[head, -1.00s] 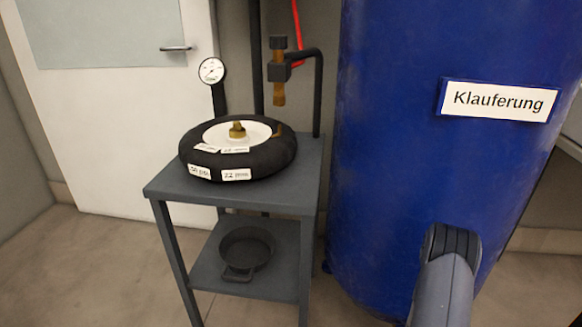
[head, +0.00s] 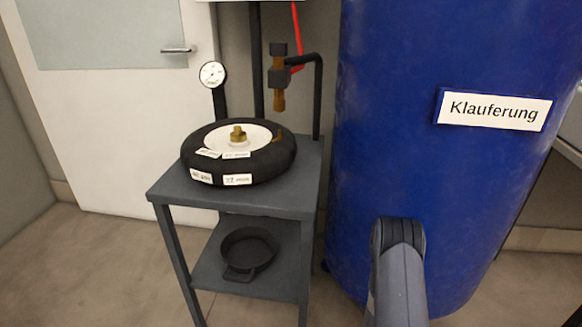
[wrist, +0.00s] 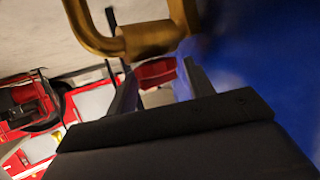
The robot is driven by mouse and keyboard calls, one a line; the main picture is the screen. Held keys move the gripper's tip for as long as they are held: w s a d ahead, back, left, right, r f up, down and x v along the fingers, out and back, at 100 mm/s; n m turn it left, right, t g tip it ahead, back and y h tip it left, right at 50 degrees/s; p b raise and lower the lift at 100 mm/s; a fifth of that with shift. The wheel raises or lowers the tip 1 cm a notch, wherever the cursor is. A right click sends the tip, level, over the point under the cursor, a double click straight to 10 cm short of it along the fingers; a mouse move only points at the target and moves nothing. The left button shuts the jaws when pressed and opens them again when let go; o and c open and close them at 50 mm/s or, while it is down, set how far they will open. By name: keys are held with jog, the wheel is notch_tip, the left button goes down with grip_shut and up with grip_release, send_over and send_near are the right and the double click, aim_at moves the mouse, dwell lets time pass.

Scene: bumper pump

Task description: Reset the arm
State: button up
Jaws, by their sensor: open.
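My gripper (wrist: 155,75) shows in the wrist view, with its two dark fingers apart and nothing visibly held between them. A curved, brass-coloured pipe or handle (wrist: 150,38) is just beyond the fingertips at the top of that view. I cannot tell whether they touch. In the head view only a grey link of my arm shows at the lower right, in front of the blue tank (head: 440,190). My gripper is outside the head view.
A grey two-shelf stand (head: 240,200) carries a black ring (head: 205,165) with a white centre and brass fitting. A dark pan (head: 248,250) sits below. A gauge (head: 212,74) and a brass nozzle (head: 279,80) are behind. Red equipment (wrist: 155,72) shows in the wrist view.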

jog(key=shift+m+g+h+p, duration=0.4)
jog(key=shift+m+g+p, duration=0.05)
jog(key=shift+m+g, duration=2.85)
jog(key=shift+g, duration=0.5)
jog(key=shift+r, duration=0.1)
